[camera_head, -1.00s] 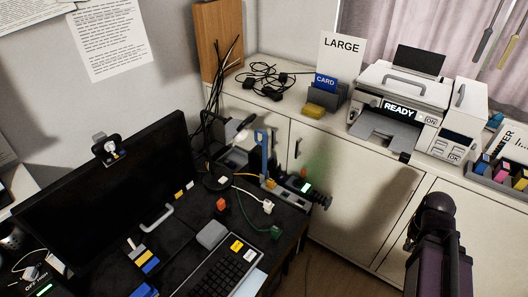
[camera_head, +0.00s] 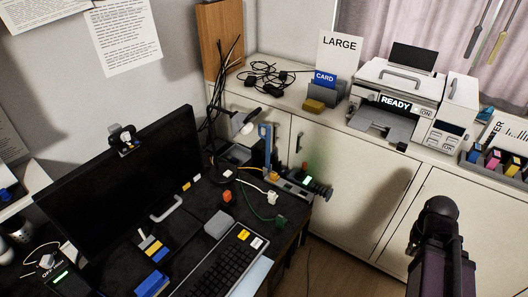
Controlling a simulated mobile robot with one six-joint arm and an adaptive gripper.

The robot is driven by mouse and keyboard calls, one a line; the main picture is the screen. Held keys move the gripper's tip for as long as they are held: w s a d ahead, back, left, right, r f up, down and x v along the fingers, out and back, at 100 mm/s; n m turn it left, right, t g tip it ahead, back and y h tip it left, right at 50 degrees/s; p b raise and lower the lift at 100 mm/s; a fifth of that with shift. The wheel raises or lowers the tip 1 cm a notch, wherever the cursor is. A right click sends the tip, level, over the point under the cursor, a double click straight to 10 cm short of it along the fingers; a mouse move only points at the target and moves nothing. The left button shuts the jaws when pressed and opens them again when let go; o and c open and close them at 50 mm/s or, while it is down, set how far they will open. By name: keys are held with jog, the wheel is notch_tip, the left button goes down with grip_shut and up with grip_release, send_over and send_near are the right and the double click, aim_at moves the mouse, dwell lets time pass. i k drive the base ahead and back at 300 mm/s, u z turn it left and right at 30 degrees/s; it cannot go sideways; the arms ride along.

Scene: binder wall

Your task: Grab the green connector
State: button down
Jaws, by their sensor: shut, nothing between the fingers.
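The green connector (camera_head: 280,221) is a small dark green block at the end of a thin green cable. It lies near the right edge of the black desk (camera_head: 196,208), in front of a white connector (camera_head: 272,198). An orange-red connector (camera_head: 227,196) lies to its left. Part of my dark arm stands at the lower right, well to the right of the desk and apart from the connector. I cannot see my gripper's fingers.
A monitor (camera_head: 125,205), a keyboard (camera_head: 222,266) and a grey block (camera_head: 218,223) crowd the desk. A blue upright piece (camera_head: 266,143) and a device with a green light (camera_head: 308,181) stand behind the connector. White cabinets (camera_head: 345,195) with a printer (camera_head: 399,95) line the back.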

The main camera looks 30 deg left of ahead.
aim_at(280, 220)
jog(key=u, duration=0.05)
jog(key=k, duration=2.25)
jog(key=u, duration=0.75)
jog(key=i, duration=1)
jog(key=z, duration=0.05)
